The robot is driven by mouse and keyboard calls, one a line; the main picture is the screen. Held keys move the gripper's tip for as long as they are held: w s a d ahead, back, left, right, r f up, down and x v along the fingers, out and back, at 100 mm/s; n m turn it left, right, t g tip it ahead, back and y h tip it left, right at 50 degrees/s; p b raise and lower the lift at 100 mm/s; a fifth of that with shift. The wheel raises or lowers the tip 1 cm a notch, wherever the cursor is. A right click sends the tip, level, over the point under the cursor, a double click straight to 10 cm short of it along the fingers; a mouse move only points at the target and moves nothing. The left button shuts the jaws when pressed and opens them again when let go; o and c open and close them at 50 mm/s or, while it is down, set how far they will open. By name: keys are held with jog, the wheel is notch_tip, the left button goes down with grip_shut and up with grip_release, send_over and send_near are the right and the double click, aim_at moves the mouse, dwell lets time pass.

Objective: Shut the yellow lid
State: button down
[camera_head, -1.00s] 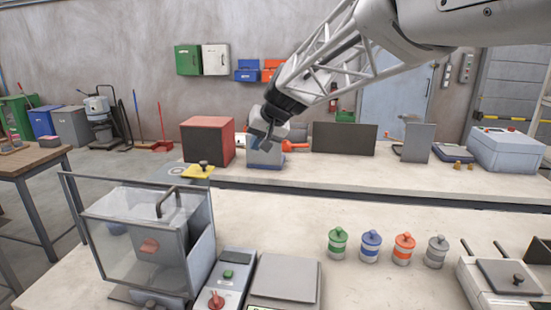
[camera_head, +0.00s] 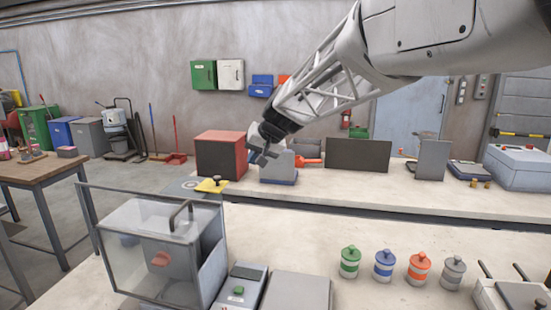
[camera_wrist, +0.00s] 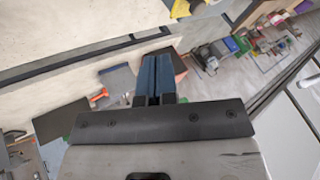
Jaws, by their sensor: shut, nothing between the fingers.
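The yellow lid (camera_head: 212,186) is a flat yellow plate with a dark knob on top. It lies at the left end of the back bench, in front of the red-fronted box, beside a grey plate with a round mark (camera_head: 189,185). In the wrist view the yellow lid (camera_wrist: 198,4) shows only partly at the top edge, with its knob. My gripper (camera_head: 257,158) is up and to the right of the lid, apart from it, in front of the grey-blue block. In the wrist view my gripper's fingers (camera_wrist: 155,60) are together and empty.
The red box (camera_head: 221,155) stands behind the lid. A grey-blue block (camera_head: 279,172) with an orange handle (camera_head: 308,161) is right of it. A clear-walled bin (camera_head: 150,245) stands on the front bench. Several capped jars (camera_head: 384,265) are at front right.

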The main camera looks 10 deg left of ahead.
aim_at(205, 184)
jog(key=shift+w+a+f, duration=0.15)
jog(key=shift+a+f, duration=1)
jog(key=shift+a, duration=0.3)
jog(key=shift+w+a+f, duration=0.2)
jog(key=shift+a+f, duration=0.95)
jog(key=shift+a, duration=0.3)
jog(key=shift+w+a+f, duration=0.15)
jog(key=shift+a+f, duration=1)
jog(key=shift+a, duration=0.3)
jog(key=a, duration=0.8)
